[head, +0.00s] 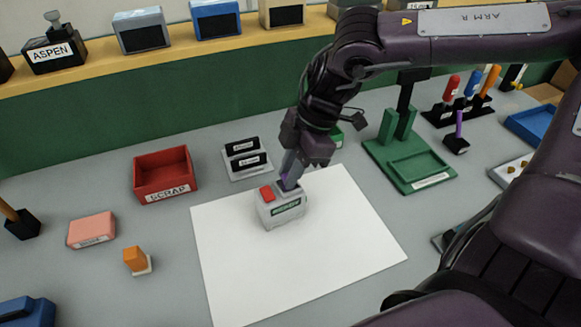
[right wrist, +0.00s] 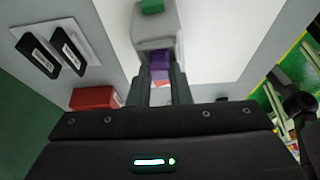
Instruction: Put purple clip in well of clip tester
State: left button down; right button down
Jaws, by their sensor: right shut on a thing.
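The clip tester (head: 282,213) is a small pale grey box with a red button and a dark green label, standing on the white mat. My right gripper (head: 289,178) points down at the tester's top, right of the red button. It is shut on the purple clip, which shows between the fingers in the right wrist view (right wrist: 160,66). The clip is at or just above the tester's top; the fingers hide the well, so I cannot tell whether it is inside. The tester also shows in the right wrist view (right wrist: 155,30). My left gripper is not in view.
The white mat (head: 330,260) is otherwise bare. A red scrap bin (head: 163,174) and a rack with two black blocks (head: 246,158) stand to the left and behind. A green fixture (head: 410,165) stands at right. An orange piece (head: 135,259) stands front left.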

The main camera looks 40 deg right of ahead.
jog(key=shift+f, duration=0.2)
jog(key=c, duration=1.3)
grip_release()
jog(key=shift+r, duration=0.1)
jog(key=shift+c, duration=0.2)
jog(key=shift+d+r, duration=0.1)
jog(key=shift+r, duration=0.35)
jog(key=v, duration=1.1)
jog(key=shift+r, duration=0.2)
jog(key=shift+s, duration=0.1)
